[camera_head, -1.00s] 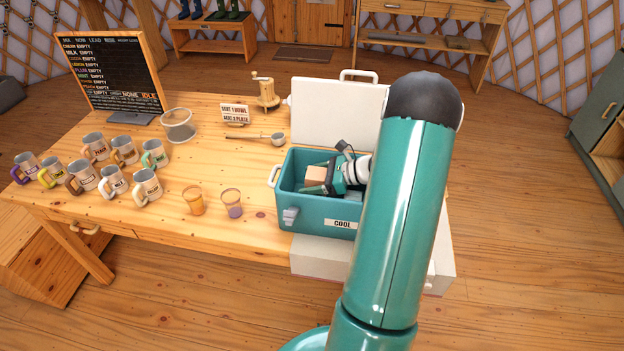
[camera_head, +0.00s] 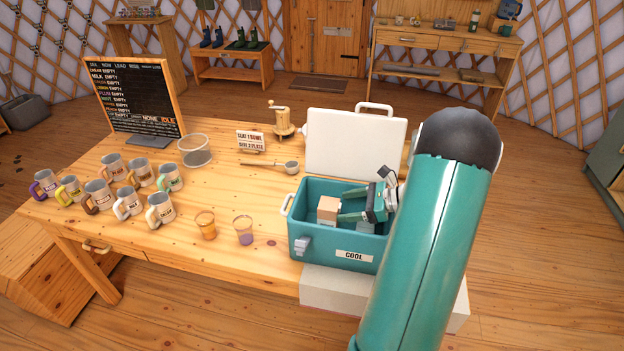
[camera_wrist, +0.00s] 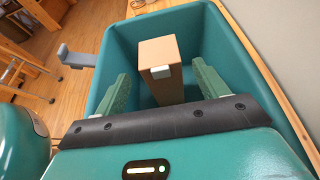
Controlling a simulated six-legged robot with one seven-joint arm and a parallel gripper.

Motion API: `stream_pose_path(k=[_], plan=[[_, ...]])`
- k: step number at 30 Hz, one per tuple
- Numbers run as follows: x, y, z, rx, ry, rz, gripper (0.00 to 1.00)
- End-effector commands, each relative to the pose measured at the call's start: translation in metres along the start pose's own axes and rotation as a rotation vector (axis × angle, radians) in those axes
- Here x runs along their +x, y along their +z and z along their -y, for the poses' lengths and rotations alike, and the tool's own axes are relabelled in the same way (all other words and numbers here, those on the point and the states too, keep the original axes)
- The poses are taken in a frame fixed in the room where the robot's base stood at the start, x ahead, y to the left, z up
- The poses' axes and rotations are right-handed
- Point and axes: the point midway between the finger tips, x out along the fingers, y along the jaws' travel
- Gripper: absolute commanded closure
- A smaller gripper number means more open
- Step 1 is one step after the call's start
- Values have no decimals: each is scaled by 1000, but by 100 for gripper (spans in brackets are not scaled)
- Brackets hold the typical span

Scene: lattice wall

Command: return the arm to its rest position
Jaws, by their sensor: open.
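My gripper (camera_head: 353,204) is open, its two fingers reaching into the teal cooler box (camera_head: 310,222) labelled COOL. In the wrist view my gripper's green fingers (camera_wrist: 156,88) stand apart on either side of a tan block (camera_wrist: 157,52). The block is upright inside the cooler (camera_wrist: 200,22) and also shows in the head view (camera_head: 328,209). Whether the fingers touch it I cannot tell, but a gap shows beside it. My teal arm covers the right part of the cooler in the head view.
The white lid (camera_head: 355,143) stands open behind the cooler. Several mugs (camera_head: 98,195), two glasses (camera_head: 206,226) (camera_head: 243,231), a sieve (camera_head: 195,150), a chalkboard (camera_head: 138,98) and a grinder (camera_head: 282,122) stand on the wooden table (camera_head: 190,265).

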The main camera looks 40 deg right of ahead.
Motion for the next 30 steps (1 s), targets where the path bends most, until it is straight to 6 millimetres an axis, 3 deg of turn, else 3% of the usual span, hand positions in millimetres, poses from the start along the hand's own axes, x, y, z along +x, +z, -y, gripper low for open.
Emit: stream_pose_path(k=[11,21,30], plan=[[1,4,-1,-7,1,-6,27],[3,20,-9,-35,3,-36,27],[20,44,-26,-141,77,-92,27]])
